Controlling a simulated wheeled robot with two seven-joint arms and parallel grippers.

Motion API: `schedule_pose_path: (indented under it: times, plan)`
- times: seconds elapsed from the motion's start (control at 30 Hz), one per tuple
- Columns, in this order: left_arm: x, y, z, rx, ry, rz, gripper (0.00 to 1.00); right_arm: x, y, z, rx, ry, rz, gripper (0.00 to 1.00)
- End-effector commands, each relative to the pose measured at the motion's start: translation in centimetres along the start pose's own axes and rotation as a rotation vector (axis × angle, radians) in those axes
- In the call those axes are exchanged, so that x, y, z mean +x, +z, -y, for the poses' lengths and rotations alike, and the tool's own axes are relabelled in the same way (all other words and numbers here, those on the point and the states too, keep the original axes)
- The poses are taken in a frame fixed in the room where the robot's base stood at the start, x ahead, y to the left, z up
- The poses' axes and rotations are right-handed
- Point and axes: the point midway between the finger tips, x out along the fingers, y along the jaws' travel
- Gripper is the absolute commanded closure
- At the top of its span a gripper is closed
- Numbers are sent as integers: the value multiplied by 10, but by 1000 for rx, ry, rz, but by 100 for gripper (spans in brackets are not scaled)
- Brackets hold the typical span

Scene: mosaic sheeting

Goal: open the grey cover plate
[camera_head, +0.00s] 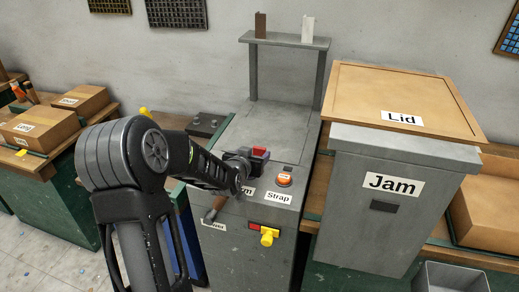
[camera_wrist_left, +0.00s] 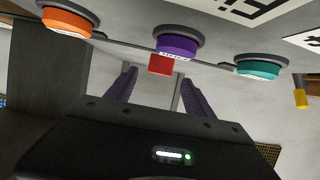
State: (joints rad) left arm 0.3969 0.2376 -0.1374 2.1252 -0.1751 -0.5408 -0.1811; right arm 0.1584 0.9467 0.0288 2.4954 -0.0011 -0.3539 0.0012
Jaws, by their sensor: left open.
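A grey panel (camera_head: 350,215) labelled "Jam", with a small dark grip on its face, stands at the right in the head view. The grey machine in the middle has a flat, seamed top plate (camera_head: 268,128); I cannot tell which one is the cover plate. My left gripper (camera_head: 243,172) is over the machine's front controls, beside a red-topped dark block (camera_head: 260,152). In the left wrist view the gripper (camera_wrist_left: 158,92) is open, its fingers apart near a red block (camera_wrist_left: 160,65) and a purple button (camera_wrist_left: 178,44). My right gripper is not in view.
An orange button (camera_head: 284,180) and a yellow knob (camera_head: 268,237) are on the machine front. Cardboard boxes (camera_head: 40,127) stand at the left. A grey bin (camera_head: 450,277) is at lower right.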

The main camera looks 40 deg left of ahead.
Motion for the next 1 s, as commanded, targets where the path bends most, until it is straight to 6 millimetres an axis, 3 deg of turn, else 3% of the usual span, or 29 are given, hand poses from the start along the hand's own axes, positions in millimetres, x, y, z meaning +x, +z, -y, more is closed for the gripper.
schedule_pose_path:
  times: [0.4,0.77,1.0]
  plan:
    - [58,0,0,1,0,1,38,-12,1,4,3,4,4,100]
    - [64,1,0,0,0,0,38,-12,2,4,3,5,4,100]
    - [64,0,0,0,0,0,58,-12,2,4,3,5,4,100]
